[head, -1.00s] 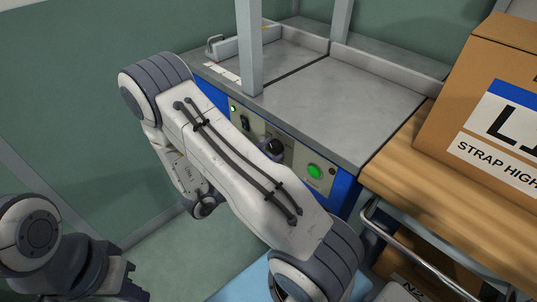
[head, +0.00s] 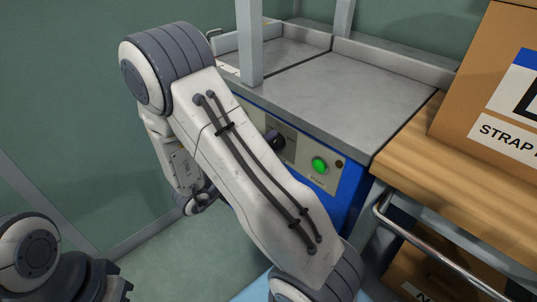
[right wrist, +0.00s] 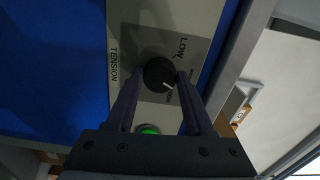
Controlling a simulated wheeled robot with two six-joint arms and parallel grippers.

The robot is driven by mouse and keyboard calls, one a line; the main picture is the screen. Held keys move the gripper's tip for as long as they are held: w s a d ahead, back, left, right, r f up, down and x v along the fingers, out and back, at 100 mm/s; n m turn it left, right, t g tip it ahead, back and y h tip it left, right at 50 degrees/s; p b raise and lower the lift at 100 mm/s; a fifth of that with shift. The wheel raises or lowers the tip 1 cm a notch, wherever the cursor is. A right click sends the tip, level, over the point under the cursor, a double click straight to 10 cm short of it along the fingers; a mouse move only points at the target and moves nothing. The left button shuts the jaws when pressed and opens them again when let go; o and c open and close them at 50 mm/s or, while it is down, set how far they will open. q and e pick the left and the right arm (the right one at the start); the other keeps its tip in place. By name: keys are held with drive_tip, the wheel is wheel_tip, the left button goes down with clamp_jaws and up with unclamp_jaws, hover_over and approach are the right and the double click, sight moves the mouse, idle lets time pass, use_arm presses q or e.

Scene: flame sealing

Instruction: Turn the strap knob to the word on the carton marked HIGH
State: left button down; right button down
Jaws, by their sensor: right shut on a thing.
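The strap knob (head: 274,139) is a black round knob on the machine's front panel, partly behind my right arm in the head view. In the right wrist view the knob (right wrist: 157,70) sits between the fingers of my right gripper (right wrist: 160,78), which is shut on it. LOW is printed to the upper right, TENSION to the left. The carton (head: 462,100) stands at the right; only STRAP reads on its label now. My left gripper (head: 116,284) shows only as dark parts at bottom left.
A green button (head: 319,165) is right of the knob on the panel. The grey machine top (head: 350,95) is bare, with upright posts. A wooden bench (head: 415,155) holds the carton; a metal rail (head: 420,245) runs along its front, with another carton (head: 425,275) below.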

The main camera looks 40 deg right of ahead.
drive_tip(key=m+b, duration=0.1)
drive_tip(key=b, duration=0.1)
drive_tip(key=m+b, duration=0.4)
drive_tip(key=shift+s+f, duration=0.1)
drive_tip(key=shift+f, duration=0.2)
drive_tip(key=shift+r+m+b, duration=0.2)
drive_tip(key=shift+m+b, duration=0.8)
drive_tip(key=shift+b, duration=0.5)
drive_tip(key=shift+c, duration=1.4)
unclamp_jaws()
drive_tip(key=shift+r, duration=0.1)
drive_tip(key=a+p, duration=0.1)
drive_tip(key=a, duration=0.9)
drive_tip(key=shift+s+a+p, duration=0.25)
drive_tip(key=shift+s+p, duration=0.1)
